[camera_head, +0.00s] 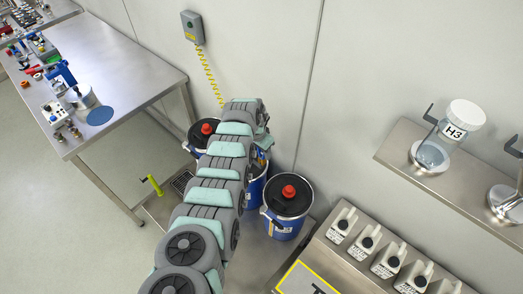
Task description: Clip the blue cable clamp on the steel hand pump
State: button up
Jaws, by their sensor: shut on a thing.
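My arm reaches from the bottom of the view up toward the wall. My gripper (263,141) is at its far end, small and mostly hidden by the wrist, above the drums. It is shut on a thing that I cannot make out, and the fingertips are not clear. I cannot pick out the blue cable clamp for certain. A short steel cylinder with a blue upright part (83,96) stands on the steel table at left. I cannot tell whether this is the steel hand pump.
The steel table (150,70) holds small tools and a blue disc (100,115). Blue drums with black lids, one (284,222) right of my arm, stand on the floor tray. White jugs (367,242) line the lower right. A wall shelf (400,150) bears a jar marked H3 (456,128).

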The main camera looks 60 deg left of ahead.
aim_at(262, 155)
jog(key=shift+f+b, duration=0.85)
jog(key=shift+f, duration=0.2)
jog(key=shift+f+b, duration=0.5)
jog(key=shift+f, duration=0.05)
dwell(1.2)
jog(key=o, duration=1.1)
jog(key=shift+c, duration=0.2)
jog(key=shift+r, duration=0.1)
jog(key=shift+s+r, duration=0.1)
jog(key=shift+r, duration=0.6)
jog(key=shift+s+d+r+p, duration=0.1)
jog(key=shift+s+r+p, duration=0.1)
jog(key=shift+r+p, duration=0.35)
notch_tip(262, 155, up, 8)
jog(key=s, duration=0.1)
jog(key=shift+s+d+b, duration=0.25)
jog(key=shift+d+b, duration=0.05)
jog(key=shift+b, duration=0.15)
